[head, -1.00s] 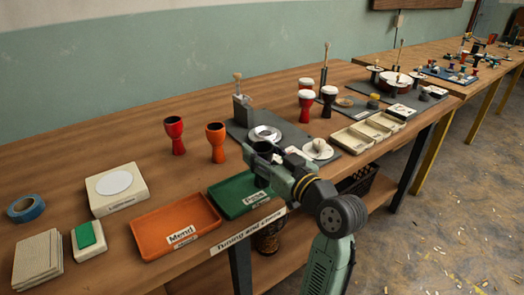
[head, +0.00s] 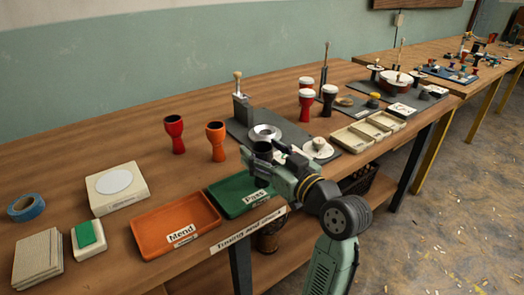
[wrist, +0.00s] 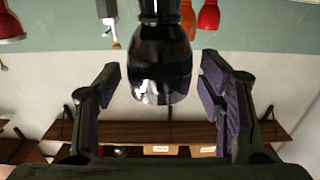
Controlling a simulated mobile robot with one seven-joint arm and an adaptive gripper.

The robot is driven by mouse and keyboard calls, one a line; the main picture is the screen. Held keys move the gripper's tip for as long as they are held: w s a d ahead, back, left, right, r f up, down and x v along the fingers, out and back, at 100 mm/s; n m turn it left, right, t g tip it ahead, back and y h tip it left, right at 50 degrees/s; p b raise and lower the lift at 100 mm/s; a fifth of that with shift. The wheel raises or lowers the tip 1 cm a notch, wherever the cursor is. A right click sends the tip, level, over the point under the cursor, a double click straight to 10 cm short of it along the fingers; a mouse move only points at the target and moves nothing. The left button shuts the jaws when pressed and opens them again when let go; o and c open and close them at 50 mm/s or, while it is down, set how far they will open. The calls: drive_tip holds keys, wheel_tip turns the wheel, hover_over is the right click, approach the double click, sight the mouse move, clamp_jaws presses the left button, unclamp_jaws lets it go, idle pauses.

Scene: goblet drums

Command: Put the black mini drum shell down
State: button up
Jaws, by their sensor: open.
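The black mini drum shell (head: 262,149) is at the right end of the green Pass tray (head: 226,204), its rim up. My gripper (head: 266,163) is around it in the head view and hides part of it. In the wrist view, which is upside down, the glossy black shell (wrist: 160,65) is between the two fingers of my gripper (wrist: 161,84). The fingers are open, with a gap on each side of the shell. Whether its foot touches the tray floor is hard to tell.
An orange Mend tray (head: 150,225) is left of the green tray. Red (head: 174,135) and orange (head: 216,142) shells stand behind. A dark mat (head: 245,125) with a stand and dish lies close behind my gripper. Cream trays (head: 352,138) are to the right.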

drive_tip(key=b+v, duration=0.1)
drive_tip(key=v, duration=1)
drive_tip(key=shift+b, duration=0.4)
